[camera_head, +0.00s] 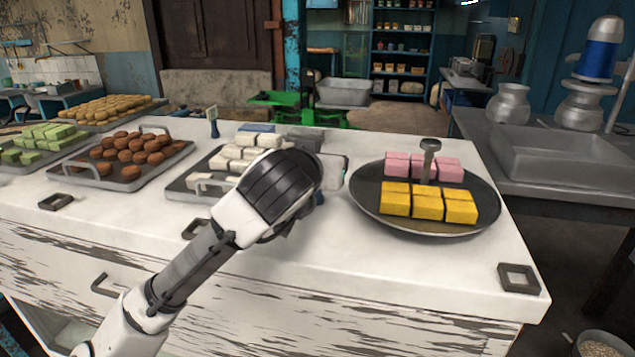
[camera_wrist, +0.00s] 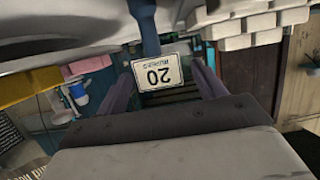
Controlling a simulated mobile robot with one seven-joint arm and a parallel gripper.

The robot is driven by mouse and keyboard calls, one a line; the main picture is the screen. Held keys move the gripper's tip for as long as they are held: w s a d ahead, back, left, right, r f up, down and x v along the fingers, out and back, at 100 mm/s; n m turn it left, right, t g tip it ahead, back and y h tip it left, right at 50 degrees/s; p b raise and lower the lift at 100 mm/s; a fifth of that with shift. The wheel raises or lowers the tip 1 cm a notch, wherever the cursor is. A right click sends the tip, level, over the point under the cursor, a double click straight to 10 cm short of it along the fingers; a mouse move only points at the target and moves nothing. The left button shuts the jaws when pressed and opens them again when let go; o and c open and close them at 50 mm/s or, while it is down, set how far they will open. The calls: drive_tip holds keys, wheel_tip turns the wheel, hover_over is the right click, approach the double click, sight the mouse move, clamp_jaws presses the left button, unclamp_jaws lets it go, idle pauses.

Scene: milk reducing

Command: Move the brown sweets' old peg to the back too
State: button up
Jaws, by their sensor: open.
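My gripper (camera_head: 300,215) is over the counter's front middle, between the white-sweets tray and the round pan; my own wrist hides its fingers there. In the wrist view, which is upside down, my open gripper (camera_wrist: 161,68) has a finger on either side of a peg with a blue stem (camera_wrist: 147,28) and a white card (camera_wrist: 160,75) reading 20. I cannot tell whether the fingers touch it. The brown sweets (camera_head: 135,150) lie on a dark tray (camera_head: 128,184) at the left. Another blue-topped peg (camera_head: 212,114) stands behind, between the brown and white trays.
White sweets (camera_head: 240,153) sit on the middle tray, partly hidden by my wrist. A round dark pan (camera_head: 420,228) at the right holds pink and yellow blocks. Square dark frames (camera_head: 518,278) lie along the counter's front. Bare counter (camera_head: 400,275) shows before the pan.

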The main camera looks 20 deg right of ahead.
drive_tip(key=shift+x, duration=0.85)
drive_tip(key=shift+c, duration=0.4)
drive_tip(key=c, duration=1.1)
drive_tip(key=shift+o, duration=0.2)
